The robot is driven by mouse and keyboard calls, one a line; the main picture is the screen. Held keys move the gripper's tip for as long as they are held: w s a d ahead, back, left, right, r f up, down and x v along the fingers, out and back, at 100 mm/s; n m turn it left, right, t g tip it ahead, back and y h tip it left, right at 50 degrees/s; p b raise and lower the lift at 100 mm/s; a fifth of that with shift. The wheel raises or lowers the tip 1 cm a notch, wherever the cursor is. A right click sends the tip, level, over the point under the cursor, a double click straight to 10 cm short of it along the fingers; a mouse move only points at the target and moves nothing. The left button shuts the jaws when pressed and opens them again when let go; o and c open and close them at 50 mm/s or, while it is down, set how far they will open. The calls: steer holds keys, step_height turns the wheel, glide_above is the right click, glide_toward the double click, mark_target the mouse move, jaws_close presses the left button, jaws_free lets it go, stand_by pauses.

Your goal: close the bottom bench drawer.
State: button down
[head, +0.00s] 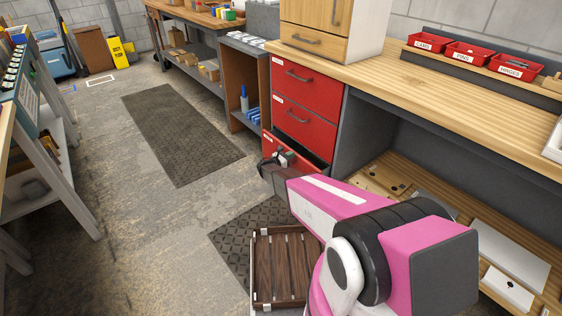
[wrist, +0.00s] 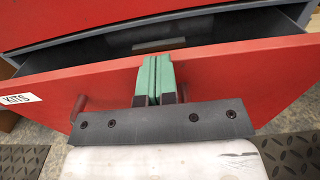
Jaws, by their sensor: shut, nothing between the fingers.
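The bottom bench drawer (head: 267,146) is the lowest in the red drawer stack and stands partly open in the head view, with its dark inside showing. In the wrist view its red front (wrist: 235,80) spans the picture, with a KITS label at the left and a dark gap behind its top edge. Its handle (wrist: 78,106) shows left of my fingers, the rest hidden by my gripper. My gripper (wrist: 157,75), with green finger pads, is shut and empty at the middle of the front, near its top edge. I cannot tell whether it touches. In the head view my gripper (head: 278,159) partly covers the drawer.
Two red drawers (head: 305,92) above look shut. The wooden bench top (head: 420,85) overhangs an open shelf with boards (head: 510,255) at the right. A slatted wooden tray (head: 280,268) is near my arm. The floor (head: 150,225) to the left is clear.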

steer(key=shift+x, duration=1.8)
steer(key=v, duration=1.4)
glide_toward(304, 162)
steer(key=x, duration=1.1)
steer(key=shift+f, duration=0.2)
steer(key=shift+w, duration=0.1)
steer(key=x, duration=0.5)
steer(key=shift+w, duration=0.1)
